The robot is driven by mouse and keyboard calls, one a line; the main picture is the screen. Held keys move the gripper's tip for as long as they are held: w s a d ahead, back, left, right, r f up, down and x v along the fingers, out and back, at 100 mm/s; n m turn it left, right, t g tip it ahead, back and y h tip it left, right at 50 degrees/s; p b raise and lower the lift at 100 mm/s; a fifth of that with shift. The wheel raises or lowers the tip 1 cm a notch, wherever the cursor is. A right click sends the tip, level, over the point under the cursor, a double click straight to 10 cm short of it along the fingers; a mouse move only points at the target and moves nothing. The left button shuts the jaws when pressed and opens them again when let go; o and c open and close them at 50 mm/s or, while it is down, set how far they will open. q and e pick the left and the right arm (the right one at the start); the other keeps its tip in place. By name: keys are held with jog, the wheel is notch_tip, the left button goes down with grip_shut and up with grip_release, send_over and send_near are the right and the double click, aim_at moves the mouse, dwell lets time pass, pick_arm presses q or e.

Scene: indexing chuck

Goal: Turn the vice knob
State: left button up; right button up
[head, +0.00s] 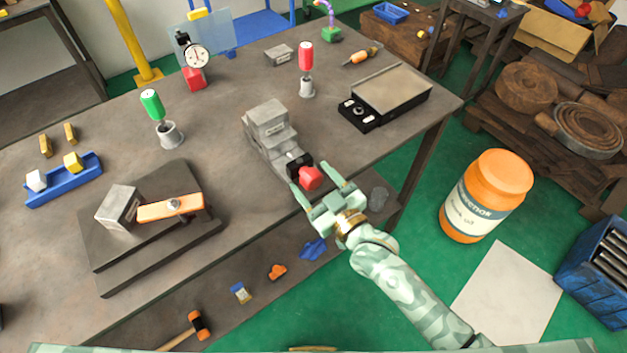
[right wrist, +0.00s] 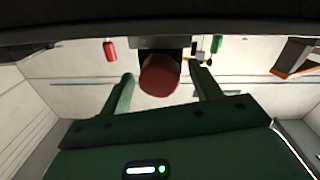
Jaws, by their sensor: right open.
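The grey stepped vice (head: 268,135) stands near the right front edge of the workbench. Its red knob (head: 310,178) sticks out from a black collar (head: 297,160) on its front end. My right gripper (head: 324,186) is open, with one finger on each side of the knob in the head view. In the right wrist view the knob (right wrist: 160,75) shows as a dark red round face between the open fingers (right wrist: 162,88). Gaps show on both sides, so the fingers look apart from it. My left gripper is not in view.
A green-handled tool (head: 153,105) and a red-handled tool (head: 306,58) stand upright in holders on the bench. A black plate with an orange clamp (head: 172,207) lies left of the vice. A black-based block (head: 390,92) sits at right. An orange jar (head: 487,195) stands beyond the bench.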

jog(key=shift+w+a, duration=0.15)
jog(key=shift+w, duration=0.05)
jog(key=c, duration=1)
jog(key=m+p, duration=0.2)
jog(key=m, duration=0.1)
jog(key=shift+r+p, duration=0.3)
jog(key=shift+p, duration=0.05)
jog(key=shift+f+m, duration=0.25)
jog(key=shift+m, duration=0.45)
jog(key=o, duration=1)
